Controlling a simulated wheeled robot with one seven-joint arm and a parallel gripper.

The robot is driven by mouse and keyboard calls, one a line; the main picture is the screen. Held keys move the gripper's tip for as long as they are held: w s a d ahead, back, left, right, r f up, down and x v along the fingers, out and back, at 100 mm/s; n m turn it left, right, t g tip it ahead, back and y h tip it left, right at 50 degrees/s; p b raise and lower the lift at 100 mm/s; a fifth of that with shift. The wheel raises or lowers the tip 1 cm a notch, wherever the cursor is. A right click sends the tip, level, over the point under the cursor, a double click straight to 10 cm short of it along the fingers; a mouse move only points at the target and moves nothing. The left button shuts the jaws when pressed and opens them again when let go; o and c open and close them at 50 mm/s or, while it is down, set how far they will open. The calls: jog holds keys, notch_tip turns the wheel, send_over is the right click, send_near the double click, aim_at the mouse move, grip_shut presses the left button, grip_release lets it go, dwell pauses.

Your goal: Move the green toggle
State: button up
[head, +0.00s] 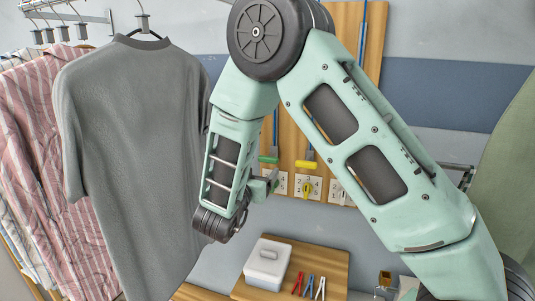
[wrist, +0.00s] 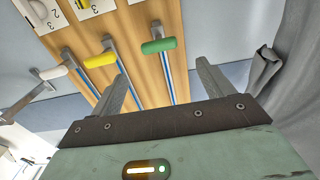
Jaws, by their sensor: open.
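The green toggle (head: 268,159) is a short green handle on a metal lever on the wooden board, left of the yellow toggle (head: 306,164). In the wrist view the green toggle (wrist: 160,46) lies ahead of my gripper (wrist: 163,64), in line with the gap between the fingers. My gripper is open and empty; its fingers appear short of the green handle, and I see no contact. In the head view my gripper (head: 270,183) is small, just below the green toggle and partly hidden by my arm.
A white-handled toggle (wrist: 52,72) stands beyond the yellow one. White numbered plates with a yellow dial (head: 307,188) sit below the toggles. A grey shirt (head: 135,150) hangs left of my arm. A white box (head: 267,264) and clothespins (head: 309,285) lie on a shelf below.

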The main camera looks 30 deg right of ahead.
aim_at(267, 158)
jog(key=p+x, duration=0.3)
jog(key=x, duration=0.7)
jog(key=shift+w+d, duration=0.15)
jog(key=shift+d, duration=0.05)
